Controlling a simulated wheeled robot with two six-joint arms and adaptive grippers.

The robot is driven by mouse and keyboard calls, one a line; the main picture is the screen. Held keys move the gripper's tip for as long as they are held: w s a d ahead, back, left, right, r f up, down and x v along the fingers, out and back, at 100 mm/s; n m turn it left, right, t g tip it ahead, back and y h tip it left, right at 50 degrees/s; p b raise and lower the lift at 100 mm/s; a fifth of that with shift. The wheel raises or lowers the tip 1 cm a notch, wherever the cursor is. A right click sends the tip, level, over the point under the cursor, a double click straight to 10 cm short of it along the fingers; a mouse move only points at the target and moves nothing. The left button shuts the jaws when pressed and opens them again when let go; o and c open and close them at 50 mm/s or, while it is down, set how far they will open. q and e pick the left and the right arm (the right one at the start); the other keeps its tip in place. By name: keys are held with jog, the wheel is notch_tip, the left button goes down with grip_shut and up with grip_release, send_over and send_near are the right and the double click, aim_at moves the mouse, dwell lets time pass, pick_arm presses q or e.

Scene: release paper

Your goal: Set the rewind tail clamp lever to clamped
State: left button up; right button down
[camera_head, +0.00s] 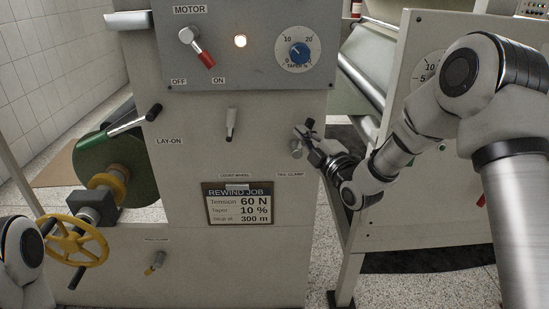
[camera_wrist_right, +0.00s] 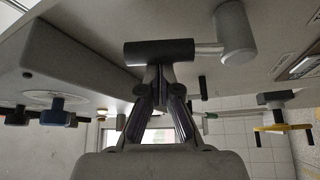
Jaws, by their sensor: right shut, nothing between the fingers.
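The tail clamp lever has a grey hub (camera_head: 297,152) above a small label on the right of the machine front. In the right wrist view its round grey hub (camera_wrist_right: 236,35) carries a short rod with a dark cylindrical grip (camera_wrist_right: 160,51). My right gripper (camera_head: 308,136) is at the lever in the head view. In the right wrist view my right gripper (camera_wrist_right: 158,72) is shut and empty, its fingertips right at the dark grip, touching or nearly so. The fingertips partly cover the lever in the head view. My left gripper is out of view; only part of my left arm shows.
The panel above holds the motor switch (camera_head: 201,50) and a blue taper knob (camera_head: 299,52). A small lever (camera_head: 231,124) sits left of the tail clamp. A job board (camera_head: 239,205) hangs below. The lay-on lever (camera_head: 134,122) and yellow handwheel (camera_head: 75,241) are at left.

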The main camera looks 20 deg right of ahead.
jog(key=d+m+b, duration=0.1)
jog(key=d+f+m+t+h+b, duration=0.1)
jog(key=m+b, duration=0.1)
jog(key=m+t+b, duration=0.1)
jog(key=shift+s+d+f+m+h, duration=0.2)
jog(key=shift+s+d+m+h, duration=0.1)
jog(key=shift+s+d, duration=0.1)
jog(key=shift+r, duration=0.1)
dwell(0.4)
